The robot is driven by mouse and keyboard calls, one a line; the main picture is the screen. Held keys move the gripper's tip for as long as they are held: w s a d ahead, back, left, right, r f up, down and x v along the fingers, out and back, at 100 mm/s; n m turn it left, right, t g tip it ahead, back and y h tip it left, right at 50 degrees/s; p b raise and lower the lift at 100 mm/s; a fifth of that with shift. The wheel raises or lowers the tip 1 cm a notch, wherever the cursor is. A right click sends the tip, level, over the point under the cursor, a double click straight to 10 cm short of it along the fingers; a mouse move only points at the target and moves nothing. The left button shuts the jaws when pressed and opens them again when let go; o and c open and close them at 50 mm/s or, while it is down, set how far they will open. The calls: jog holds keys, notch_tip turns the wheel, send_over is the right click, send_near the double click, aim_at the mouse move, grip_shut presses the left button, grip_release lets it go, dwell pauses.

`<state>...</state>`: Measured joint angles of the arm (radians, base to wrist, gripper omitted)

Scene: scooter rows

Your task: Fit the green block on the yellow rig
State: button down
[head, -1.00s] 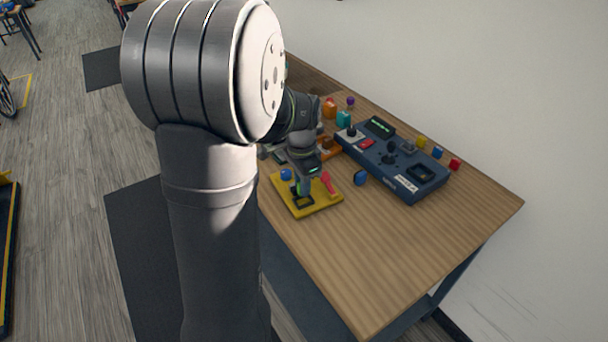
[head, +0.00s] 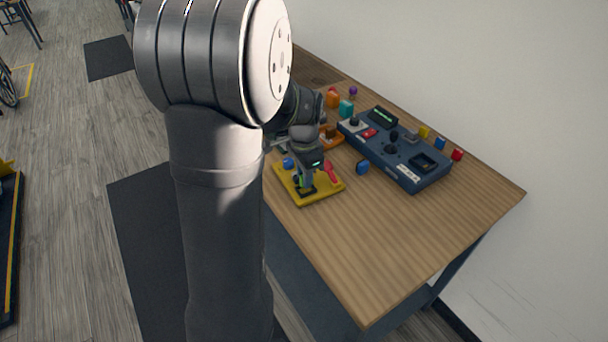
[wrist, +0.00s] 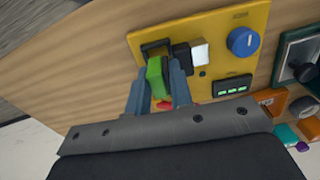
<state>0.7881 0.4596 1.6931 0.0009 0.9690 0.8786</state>
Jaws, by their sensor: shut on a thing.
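The yellow rig (head: 319,193) lies on the wooden table, and it fills the upper right of the wrist view (wrist: 215,35). It carries a blue knob (wrist: 243,41), a white block (wrist: 200,53) beside a black part, a small display with green marks (wrist: 232,87) and a black frame (wrist: 150,48). My gripper (wrist: 160,88) is shut on the green block (wrist: 155,77), with one finger on each side. The block is at the black frame and overlaps it in the wrist view; I cannot tell whether it is seated. In the head view, my gripper (head: 307,183) is low over the rig.
A red handle (head: 330,171) stands close to my gripper on the rig. A dark blue console (head: 395,152) lies behind it, with a small blue piece (head: 362,167) between. An orange unit (head: 330,138) stands at the back. The table's front right is clear.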

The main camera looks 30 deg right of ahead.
aim_at(304, 196)
jog(key=shift+s+a+f, duration=0.15)
jog(key=shift+s+f, duration=0.05)
jog(key=shift+f, duration=0.4)
jog(key=shift+s+a+f, duration=0.1)
jog(key=shift+s+f, duration=0.1)
jog(key=shift+f, duration=0.35)
jog(key=shift+s+a+f, duration=0.15)
jog(key=shift+s+f, duration=0.05)
jog(key=shift+f, duration=0.4)
dwell(0.6)
jog(key=c, duration=1.3)
grip_release()
jog(key=shift+c, duration=1.2)
jog(key=shift+w+d+r, duration=0.1)
jog(key=shift+r, duration=0.3)
jog(key=shift+o, duration=1)
jog(key=shift+w+r, duration=0.1)
jog(key=shift+r, duration=0.6)
jog(key=shift+w+r, duration=0.15)
jog(key=shift+r, duration=0.85)
jog(key=shift+d+r, duration=0.1)
jog(key=shift+r, duration=0.8)
